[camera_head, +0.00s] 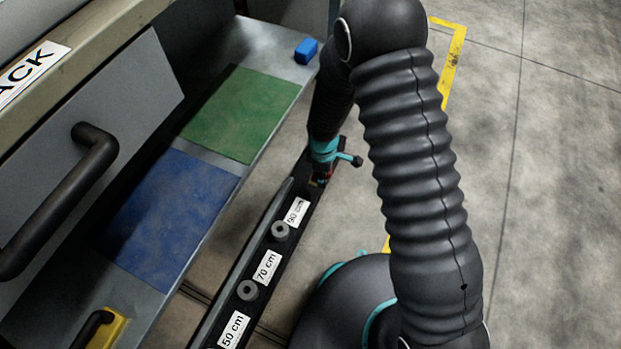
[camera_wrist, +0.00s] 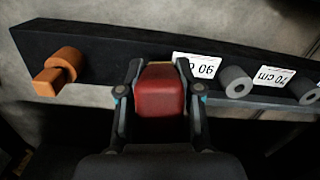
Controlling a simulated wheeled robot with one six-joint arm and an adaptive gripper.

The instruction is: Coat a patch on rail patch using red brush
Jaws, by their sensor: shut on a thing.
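My gripper (camera_wrist: 158,70) is shut on the red brush (camera_wrist: 160,92), whose red block fills the space between the fingers in the wrist view. In the head view my gripper (camera_head: 322,178) is at the far end of the black rail (camera_head: 262,243), just beyond the 90 cm label, and only a little red shows there. The rail also lies behind the brush in the wrist view (camera_wrist: 100,50). The brush's tip is hidden, so I cannot tell whether it touches the rail. No separate patch can be made out on the rail.
Grey round knobs (camera_head: 280,229) stand by the rail's labels. An orange peg (camera_wrist: 62,66) sticks out of the rail left of my gripper in the wrist view.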

